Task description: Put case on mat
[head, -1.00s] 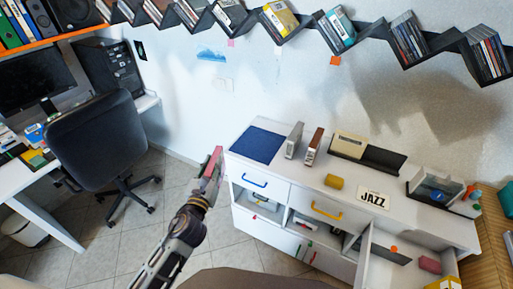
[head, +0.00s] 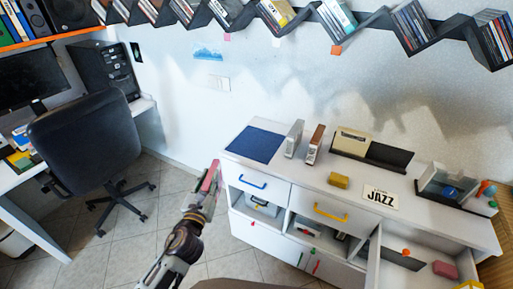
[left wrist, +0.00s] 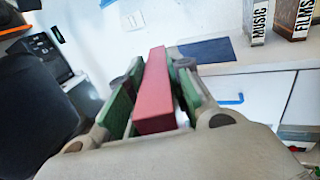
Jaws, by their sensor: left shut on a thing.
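My left gripper (head: 208,190) is shut on a red case (head: 210,176), held in the air just left of the white cabinet's front left corner. In the left wrist view the red case (left wrist: 152,95) stands between the green finger pads of the gripper (left wrist: 150,95). The dark blue mat (head: 254,144) lies flat and bare on the cabinet top at its left end. The mat also shows beyond the case in the left wrist view (left wrist: 208,50). My right gripper is not in view.
The white cabinet (head: 340,195) has two upright holders, grey (head: 293,138) and brown (head: 315,144), right of the mat. A drawer is open at the right. An office chair (head: 85,135) is at left.

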